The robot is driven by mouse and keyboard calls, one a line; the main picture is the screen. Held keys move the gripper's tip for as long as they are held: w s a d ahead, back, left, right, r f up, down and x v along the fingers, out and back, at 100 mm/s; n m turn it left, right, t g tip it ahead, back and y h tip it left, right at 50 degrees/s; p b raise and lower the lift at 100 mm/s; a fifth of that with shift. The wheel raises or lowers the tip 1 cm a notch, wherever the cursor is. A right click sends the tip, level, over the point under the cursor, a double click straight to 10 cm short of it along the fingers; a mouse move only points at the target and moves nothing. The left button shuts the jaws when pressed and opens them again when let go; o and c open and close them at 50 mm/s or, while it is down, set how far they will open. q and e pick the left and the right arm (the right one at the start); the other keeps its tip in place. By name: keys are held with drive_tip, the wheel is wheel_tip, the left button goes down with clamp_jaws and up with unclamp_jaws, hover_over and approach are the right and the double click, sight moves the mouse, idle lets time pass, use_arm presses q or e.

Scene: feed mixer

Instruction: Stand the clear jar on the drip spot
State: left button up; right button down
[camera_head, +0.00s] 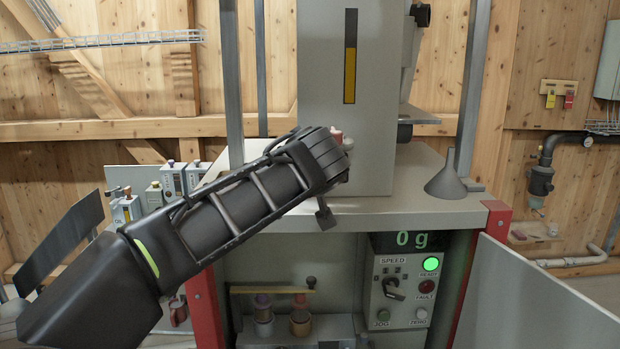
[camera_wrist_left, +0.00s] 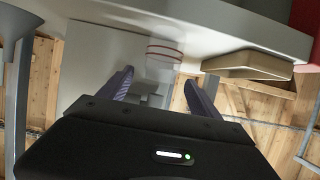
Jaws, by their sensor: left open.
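My left gripper (camera_wrist_left: 160,95) is open, its two dark fingers apart, in the left wrist view. A clear jar (camera_wrist_left: 165,66) with red rings shows beyond and between the fingertips; I cannot tell whether they touch it. In the head view my left arm reaches across to the machine's top, and its wrist hides the fingers and most of what is in front of them. A small pinkish thing (camera_head: 337,135) peeks out beside the wrist; I cannot tell what it is. I cannot make out the drip spot. My right gripper is not in view.
The tall grey machine housing (camera_head: 372,110) rises behind my wrist. A dark funnel (camera_head: 446,178) stands on the worktop (camera_head: 418,205) to the right. Below are a control panel (camera_head: 400,292) reading 0 g and a shelf with spools (camera_head: 300,322). Small containers (camera_head: 172,178) stand at left.

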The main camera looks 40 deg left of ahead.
use_arm(q)
drive_tip(key=b+v, duration=0.2)
drive_tip(key=v, duration=0.6)
drive_tip(key=shift+s+d, duration=0.3)
drive_tip(key=shift+a+r, duration=0.1)
drive_tip(key=shift+a, duration=0.05)
